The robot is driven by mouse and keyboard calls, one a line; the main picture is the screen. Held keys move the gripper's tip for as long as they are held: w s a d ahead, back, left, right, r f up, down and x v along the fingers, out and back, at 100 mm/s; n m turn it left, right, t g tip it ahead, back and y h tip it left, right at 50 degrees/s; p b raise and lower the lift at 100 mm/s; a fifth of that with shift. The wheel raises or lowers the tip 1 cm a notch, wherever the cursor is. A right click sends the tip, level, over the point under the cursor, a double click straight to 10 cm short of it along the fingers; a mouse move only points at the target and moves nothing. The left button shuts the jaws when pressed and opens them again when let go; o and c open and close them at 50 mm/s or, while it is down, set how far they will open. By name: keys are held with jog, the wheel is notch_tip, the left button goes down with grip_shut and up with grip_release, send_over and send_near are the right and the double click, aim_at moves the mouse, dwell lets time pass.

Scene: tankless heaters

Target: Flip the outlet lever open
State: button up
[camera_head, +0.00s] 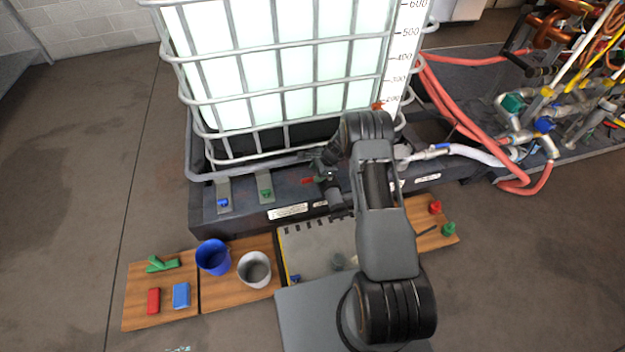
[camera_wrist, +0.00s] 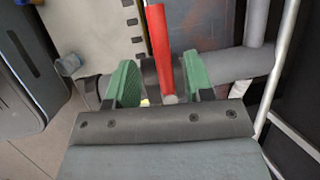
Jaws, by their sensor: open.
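The red outlet lever (camera_wrist: 159,48) stands out from a grey pipe and valve body (camera_wrist: 232,66) in the wrist view. My gripper (camera_wrist: 158,80) is open, with one green finger pad on each side of the lever's lower part. A gap shows between the lever and each pad. In the head view, my gripper (camera_head: 328,172) is at the front of the tank's dark base, and a small red piece, seemingly the lever (camera_head: 307,181), shows just left of it. My arm and gripper hide most of the valve there.
The caged white tank (camera_head: 285,75) stands behind on its dark base (camera_head: 245,208). Below are a blue cup (camera_head: 213,257), a white cup (camera_head: 254,270), and a wooden board with red, blue and green pieces (camera_head: 137,302). Red hoses (camera_head: 445,95) and piping lie right. Floor at left is clear.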

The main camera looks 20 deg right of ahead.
aim_at(312, 178)
jog(key=shift+b+x, duration=0.35)
jog(key=shift+x, duration=1.75)
grip_shut()
